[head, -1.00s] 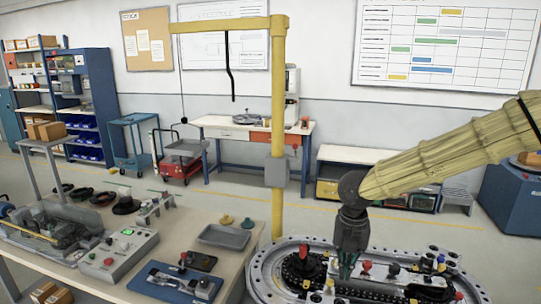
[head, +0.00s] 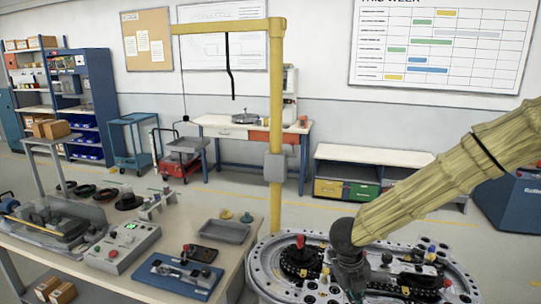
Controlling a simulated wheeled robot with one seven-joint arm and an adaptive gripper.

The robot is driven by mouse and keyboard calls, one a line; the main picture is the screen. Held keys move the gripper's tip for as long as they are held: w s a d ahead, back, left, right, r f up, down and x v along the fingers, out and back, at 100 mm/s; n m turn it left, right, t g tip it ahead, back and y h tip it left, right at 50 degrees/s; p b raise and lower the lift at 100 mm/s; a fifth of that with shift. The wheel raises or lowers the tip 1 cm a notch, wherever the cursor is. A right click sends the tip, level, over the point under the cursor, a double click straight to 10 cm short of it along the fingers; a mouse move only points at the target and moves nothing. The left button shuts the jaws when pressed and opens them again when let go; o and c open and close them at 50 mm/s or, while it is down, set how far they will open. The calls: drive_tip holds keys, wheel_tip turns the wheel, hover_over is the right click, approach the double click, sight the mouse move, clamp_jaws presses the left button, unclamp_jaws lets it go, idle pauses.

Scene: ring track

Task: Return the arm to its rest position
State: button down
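My arm, in a pale yellow sleeve, reaches in from the right in the head view. My gripper (head: 352,282) hangs at its end, dark and pointing down, over the middle of the ring track (head: 262,262). Its fingers are small and dark against the track, so I cannot tell whether they are apart or hold anything. The wrist and gripper hide part of the track's middle.
A yellow post (head: 277,120) rises behind the track. Floor is free farther back.

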drive_tip(key=s+d+f+n+t, duration=0.1)
drive_tip(key=s+f+n, duration=0.2)
drive_tip(key=f+n, duration=0.35)
drive_tip(key=s+d+f+n+h, duration=0.1)
drive_tip(key=s+d+f+n, duration=0.1)
drive_tip(key=s+f+n, duration=0.4)
drive_tip(key=s+d+f+n+t, duration=0.1)
drive_tip(key=f+n, duration=0.3)
drive_tip(key=f, duration=0.4)
drive_tip(key=s+a+f+n+g+y, duration=0.15)
drive_tip(key=s+f+n, duration=0.35)
drive_tip(key=s+n, duration=0.55)
drive_tip(key=s+a+f+n+g+y, duration=0.15)
drive_tip(key=s+f+n, duration=0.45)
drive_tip(key=s, duration=0.7)
drive_tip(key=f+b, duration=0.2)
drive_tip(key=b, duration=0.1)
drive_tip(key=f+b, duration=0.2)
drive_tip(key=shift+w+a+n+y, duration=0.15)
drive_tip(key=shift+a+n+y, duration=0.15)
drive_tip(key=shift+a+n, duration=0.1)
drive_tip(key=shift+r, duration=0.1)
